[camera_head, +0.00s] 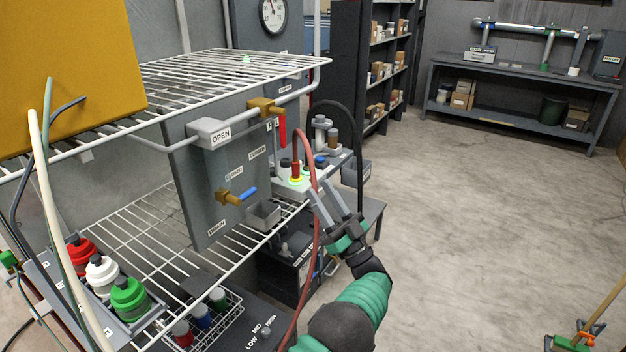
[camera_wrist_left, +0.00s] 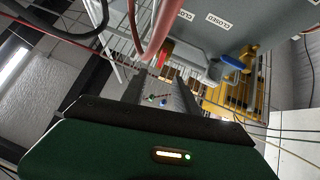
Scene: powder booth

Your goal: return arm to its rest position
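My left arm, with a green sleeve (camera_head: 362,298), comes up from the bottom of the head view. Its left gripper (camera_head: 322,190) is raised in front of the wire shelving, beside the red hose (camera_head: 313,165). The two dark fingers are apart with nothing visible between them. In the left wrist view the gripper (camera_wrist_left: 161,82) also shows two parted fingers and an empty gap. The grey valve panel (camera_head: 205,160) is to the left of the gripper in the head view. I cannot tell whether the gripper touches the hose. My right gripper is not in view.
The wire shelf (camera_head: 120,225) holds red, white and green bottles (camera_head: 128,297). A red handle (camera_head: 282,132) and a blue handle (camera_head: 248,194) are on the panel. A black hose (camera_head: 358,130) hangs behind the gripper. The concrete floor (camera_head: 470,220) to the right is mostly clear.

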